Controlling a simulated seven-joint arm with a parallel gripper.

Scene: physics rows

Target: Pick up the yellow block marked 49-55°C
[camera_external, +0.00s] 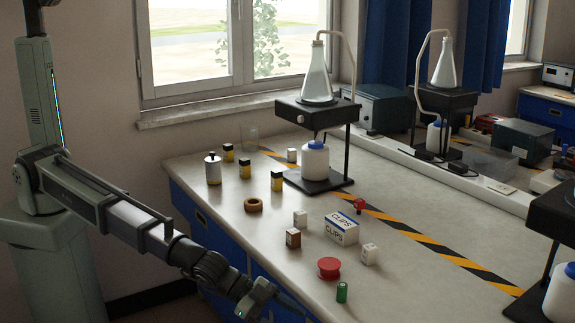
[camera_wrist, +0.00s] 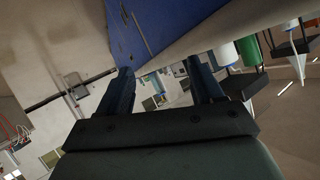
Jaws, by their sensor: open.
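Three small black-and-yellow blocks stand on the left part of the bench in the external view: one at the back (camera_external: 228,153), one in the middle (camera_external: 245,169) and one nearer the black stand (camera_external: 277,181). Their markings are too small to read, so I cannot tell which says 49-55°C. My gripper (camera_external: 264,298) is at the bench's front edge, low in the picture, well away from these blocks. In the wrist view my gripper (camera_wrist: 163,80) has its two dark fingers apart with nothing held between them. No yellow block can be made out clearly there.
On the bench (camera_external: 205,220) stand a white canister (camera_external: 213,170), brown ring (camera_external: 253,205), CLIPS box (camera_external: 342,229), red spool (camera_external: 329,268), green cylinder (camera_external: 342,292) and several small blocks. A black stand (camera_external: 345,145) with a flask rises behind. The bench's front-left surface is clear.

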